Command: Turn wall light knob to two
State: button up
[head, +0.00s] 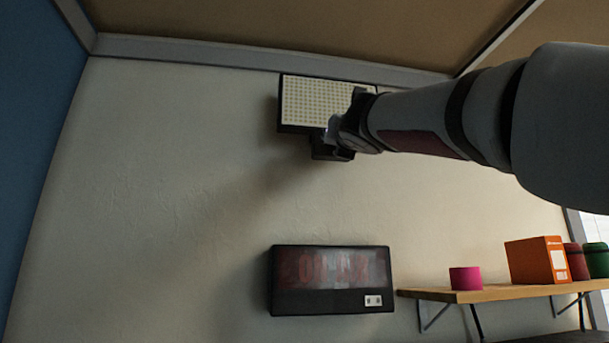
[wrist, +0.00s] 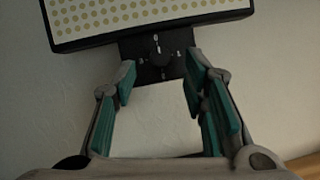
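The wall light (head: 318,102) is a dark-framed panel with a grid of dots, high on the wall in the head view; its lower part fills the top of the wrist view (wrist: 150,12). Below the panel is a dark box with the round black knob (wrist: 160,59), with small pale marks around it too small to read. In the head view my gripper (head: 335,137) is at this box and hides most of it. In the wrist view my gripper (wrist: 158,73) is open, its two teal-padded fingers apart on either side of the knob, with no visible contact.
A black box sign with red lettering (head: 331,281) hangs on the wall below. The wall left of the light is clear.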

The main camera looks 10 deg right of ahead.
jog(key=shift+p+x, duration=1.2)
jog(key=shift+x, duration=0.55)
grip_shut()
